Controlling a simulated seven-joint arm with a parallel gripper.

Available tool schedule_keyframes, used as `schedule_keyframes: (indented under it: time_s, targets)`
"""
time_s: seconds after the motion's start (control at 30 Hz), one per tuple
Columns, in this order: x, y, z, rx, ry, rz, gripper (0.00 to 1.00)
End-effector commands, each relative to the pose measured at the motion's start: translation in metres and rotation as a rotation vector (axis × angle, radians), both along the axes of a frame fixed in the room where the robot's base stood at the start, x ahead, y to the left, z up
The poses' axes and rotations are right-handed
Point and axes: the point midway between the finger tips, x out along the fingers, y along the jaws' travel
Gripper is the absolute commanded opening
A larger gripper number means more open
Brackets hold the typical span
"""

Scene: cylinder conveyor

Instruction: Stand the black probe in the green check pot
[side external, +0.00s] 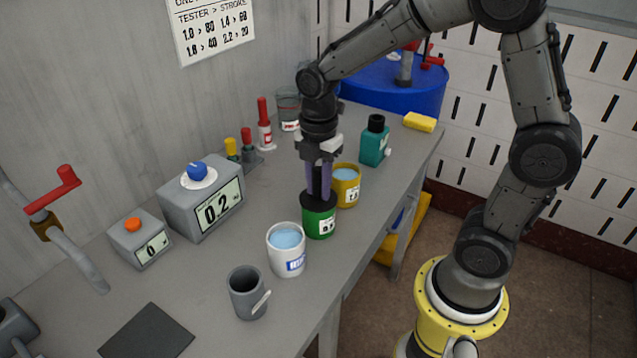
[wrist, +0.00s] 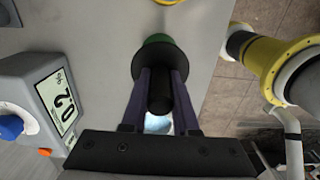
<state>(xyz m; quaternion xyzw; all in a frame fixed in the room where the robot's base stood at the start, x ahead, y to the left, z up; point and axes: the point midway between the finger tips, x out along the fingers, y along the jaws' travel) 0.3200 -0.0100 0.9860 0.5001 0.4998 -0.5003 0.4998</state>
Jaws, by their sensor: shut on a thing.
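My gripper (side external: 319,180) has its purple fingers shut on the black probe (side external: 318,199), upright over the green check pot (side external: 319,222). The probe's wide black collar covers the pot's mouth in the side view; whether it rests on the rim I cannot tell. In the wrist view the probe's black shaft (wrist: 160,95) stands between my gripper's fingers (wrist: 161,74). Only a green edge of the pot (wrist: 157,39) shows past the collar there. The probe's lower end is hidden.
A yellow pot (side external: 345,185) stands close behind the green one, a white pot (side external: 288,258) of blue liquid in front. A grey mug (side external: 247,292) is nearer. A meter reading 0.2 (side external: 204,205) stands left. A teal bottle (side external: 375,145) is behind.

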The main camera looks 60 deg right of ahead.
Motion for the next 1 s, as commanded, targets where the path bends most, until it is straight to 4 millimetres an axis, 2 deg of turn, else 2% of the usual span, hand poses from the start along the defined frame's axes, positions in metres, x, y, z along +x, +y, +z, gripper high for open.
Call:
schedule_keyframes:
  time_s: [0.1, 0.13, 0.3, 0.7, 0.87, 1.0]
  targets:
    - [0.0, 0.0, 0.0, 0.0, 0.0, 0.0, 0.0]
    - [0.0, 0.0, 0.0, 0.0, 0.0, 0.0, 0.32]
    - [0.0, 0.0, 0.0, 0.0, 0.0, 0.0, 0.62]
    - [0.001, 0.0, 0.006, 0.0, -0.003, 0.0, 0.63]
    - [0.001, 0.0, 0.029, 0.0, -0.007, 0.0, 0.63]
    - [0.001, 0.0, 0.06, 0.0, -0.007, 0.0, 0.63]
